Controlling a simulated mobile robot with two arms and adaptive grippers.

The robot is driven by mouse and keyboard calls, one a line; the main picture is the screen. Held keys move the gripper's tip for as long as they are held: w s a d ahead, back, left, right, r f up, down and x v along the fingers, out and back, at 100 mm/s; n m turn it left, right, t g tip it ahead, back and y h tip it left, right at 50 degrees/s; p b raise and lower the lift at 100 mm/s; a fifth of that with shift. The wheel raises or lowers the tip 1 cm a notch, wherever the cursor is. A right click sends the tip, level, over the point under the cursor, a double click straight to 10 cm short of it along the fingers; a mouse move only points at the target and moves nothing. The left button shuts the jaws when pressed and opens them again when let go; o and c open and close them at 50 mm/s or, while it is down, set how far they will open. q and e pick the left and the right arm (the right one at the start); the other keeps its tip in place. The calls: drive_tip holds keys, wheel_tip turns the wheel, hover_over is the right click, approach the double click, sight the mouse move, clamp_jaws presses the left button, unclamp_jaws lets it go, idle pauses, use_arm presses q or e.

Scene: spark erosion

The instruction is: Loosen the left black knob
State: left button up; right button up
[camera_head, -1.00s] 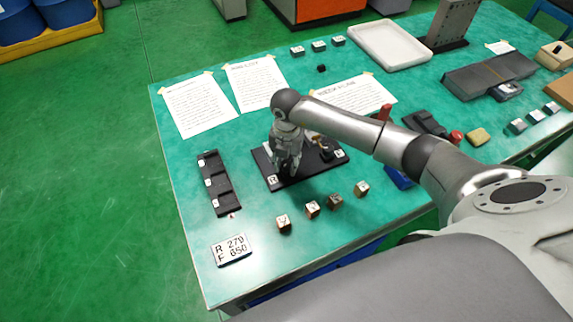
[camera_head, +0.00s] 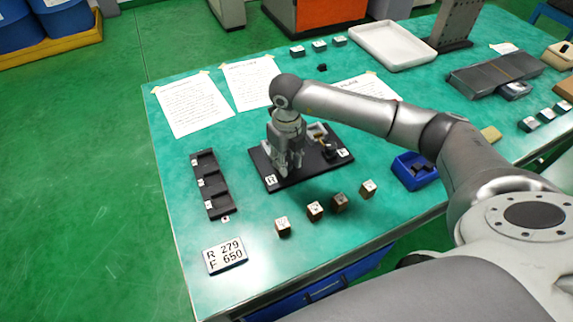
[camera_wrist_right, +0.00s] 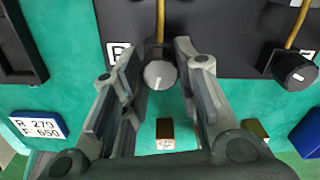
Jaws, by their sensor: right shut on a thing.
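The black fixture plate (camera_head: 322,167) lies on the green table and carries two knobs with thin brass-coloured rods. The left black knob (camera_wrist_right: 160,75), with a pale grey face, is between the fingers of my right gripper in the wrist view. My right gripper (camera_head: 283,168) points down over the plate's left part and is shut on this knob, which it hides in the head view. The right black knob (camera_head: 330,151) stands free; it also shows in the wrist view (camera_wrist_right: 295,70). My left gripper is out of view.
Several small metal cubes (camera_head: 283,227) stand in front of the plate. A black slotted tray (camera_head: 211,185) and a number plate (camera_head: 226,256) lie left. A blue bin (camera_head: 414,171) is right. Taped paper sheets (camera_head: 194,105) lie behind.

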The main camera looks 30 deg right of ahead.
sight(287, 162)
drive_tip(key=shift+n+b, duration=1)
drive_tip(key=shift+n, duration=0.5)
drive_tip(key=o, duration=1)
wheel_tip(287, 162, up, 12)
drive_tip(key=shift+r, duration=0.1)
